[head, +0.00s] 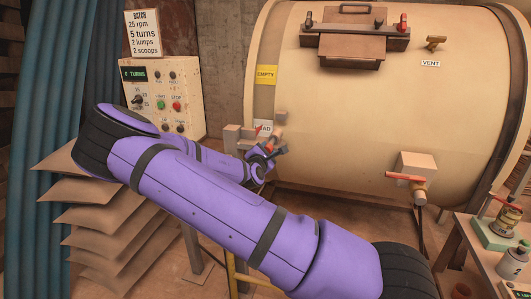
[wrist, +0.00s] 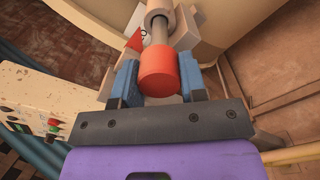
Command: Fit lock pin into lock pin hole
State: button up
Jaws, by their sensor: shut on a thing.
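My gripper (wrist: 157,80) has its two blue fingers on either side of the red cap of the lock pin (wrist: 158,64) and is shut on it. The pin's grey shaft points away from my gripper to a pale round collar (wrist: 160,6) at the top of the wrist view. The shaft lines up with the collar, but I cannot tell whether its tip is inside. The hole itself is hidden. In the head view my gripper (head: 268,156) is at the left end of the drum (head: 345,130), beside a pale bracket, and the pin is too small to make out clearly.
A control box (head: 162,95) with buttons stands behind my arm at the left. Stacked sacks (head: 110,250) lie below it. A red valve handle (head: 405,177) juts from the drum's front. A small table (head: 470,235) with bottles stands at the right.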

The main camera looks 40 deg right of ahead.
jog(key=shift+x, duration=2.45)
jog(key=o, duration=1.2)
jog(key=shift+o, duration=0.2)
jog(key=shift+a, duration=0.1)
jog(key=v, duration=1)
jog(key=shift+s+a, duration=0.2)
jog(key=shift+s, duration=0.1)
jog(key=shift+c, duration=0.3)
